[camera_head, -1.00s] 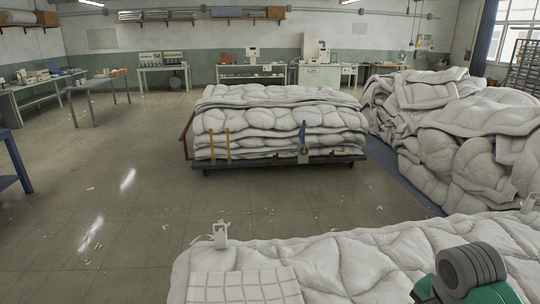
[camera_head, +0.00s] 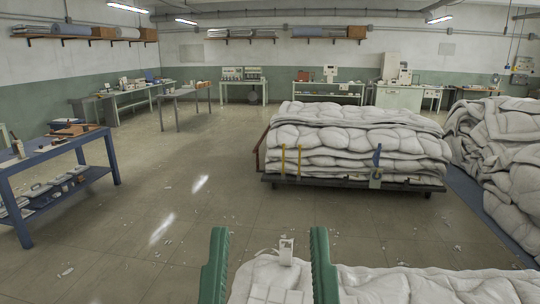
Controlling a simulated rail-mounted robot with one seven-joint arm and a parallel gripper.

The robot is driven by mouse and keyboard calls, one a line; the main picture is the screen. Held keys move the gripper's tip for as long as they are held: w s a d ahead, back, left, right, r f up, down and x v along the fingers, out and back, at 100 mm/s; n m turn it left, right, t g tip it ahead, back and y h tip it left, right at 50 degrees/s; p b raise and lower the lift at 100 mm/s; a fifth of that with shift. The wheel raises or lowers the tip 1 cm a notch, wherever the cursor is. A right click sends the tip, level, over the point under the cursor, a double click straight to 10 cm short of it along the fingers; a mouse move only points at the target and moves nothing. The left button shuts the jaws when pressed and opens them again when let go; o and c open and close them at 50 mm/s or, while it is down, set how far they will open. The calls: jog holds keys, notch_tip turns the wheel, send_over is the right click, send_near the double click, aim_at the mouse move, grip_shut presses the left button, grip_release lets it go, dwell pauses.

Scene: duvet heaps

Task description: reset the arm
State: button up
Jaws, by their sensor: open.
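My gripper (camera_head: 268,250) shows at the bottom middle of the head view as two green fingers set well apart. It is open. In the picture, a small white clip-like piece (camera_head: 286,251) and the end of a white quilted duvet (camera_head: 390,285) appear between and beyond the fingers. I see no thing held, and I cannot tell whether the fingers touch the duvet. The rest of my arm is out of view.
A low dark cart (camera_head: 340,184) bears a stack of folded duvets (camera_head: 355,140). A large duvet heap (camera_head: 500,150) lies at the right. A blue workbench (camera_head: 112,160) with tools stands at the left. The floor (camera_head: 140,235) between is mostly clear, with small scraps.

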notch_tip(320, 180, up, 32)
jog(key=p, duration=3)
jog(key=shift+w+a+r, duration=0.15)
jog(key=shift+w+r, duration=0.05)
jog(key=shift+w, duration=0.2)
